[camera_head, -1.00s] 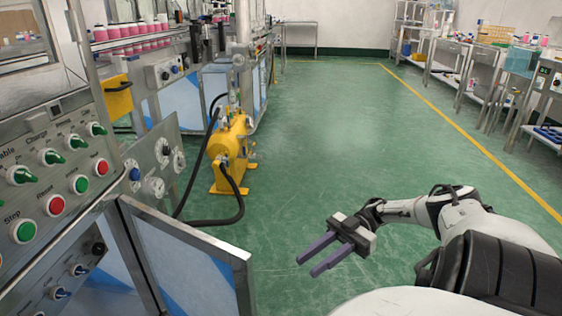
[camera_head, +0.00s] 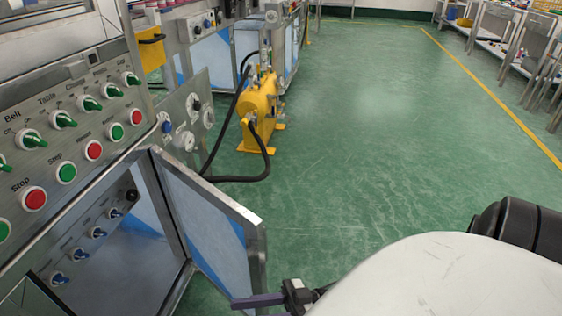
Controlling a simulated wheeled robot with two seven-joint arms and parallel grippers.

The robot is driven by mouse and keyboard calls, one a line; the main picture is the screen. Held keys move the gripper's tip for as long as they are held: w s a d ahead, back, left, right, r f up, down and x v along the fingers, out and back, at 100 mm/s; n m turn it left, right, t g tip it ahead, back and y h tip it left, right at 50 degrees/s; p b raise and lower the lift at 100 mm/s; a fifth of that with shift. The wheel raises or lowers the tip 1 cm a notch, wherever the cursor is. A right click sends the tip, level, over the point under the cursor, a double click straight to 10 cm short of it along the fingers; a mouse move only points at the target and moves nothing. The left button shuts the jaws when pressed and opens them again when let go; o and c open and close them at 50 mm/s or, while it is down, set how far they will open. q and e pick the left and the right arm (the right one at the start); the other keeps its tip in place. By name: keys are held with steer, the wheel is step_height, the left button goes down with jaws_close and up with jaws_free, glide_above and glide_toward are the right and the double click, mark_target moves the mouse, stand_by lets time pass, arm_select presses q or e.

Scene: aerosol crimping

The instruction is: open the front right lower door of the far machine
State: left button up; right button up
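The far machine (camera_head: 183,30) stands at the upper left, with a blue-filmed lower panel (camera_head: 207,56) that looks closed. The near machine's control panel (camera_head: 70,150) fills the left side. Below it, a metal-framed door with blue film (camera_head: 205,220) stands swung open, and the inside of the cabinet shows to its left. My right gripper (camera_head: 258,300) is at the bottom edge, close to the open door's lower right frame. One purple finger shows, pointing left; I cannot tell whether it touches the door or where the other finger is. My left gripper is out of view.
A yellow tank (camera_head: 258,103) with a black hose (camera_head: 240,179) stands on the floor between the machines. Green floor (camera_head: 370,140) is clear to the right, up to a yellow line (camera_head: 490,95). Shelves and tables (camera_head: 500,35) line the far right.

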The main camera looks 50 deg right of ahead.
steer(key=w+a+f+m+t+h, duration=0.25)
steer(key=w+h, duration=0.35)
steer(key=h, duration=0.3)
steer(key=s+g+h, duration=0.6)
steer(key=s+g, duration=0.1)
steer(key=s, duration=0.2)
steer(key=a+r+m+y, duration=0.1)
steer(key=a+r+m, duration=0.1)
steer(key=a, duration=0.6)
steer(key=shift+w+r+m+y, duration=0.2)
steer(key=shift+m+y, duration=0.1)
steer(key=shift+m, duration=0.45)
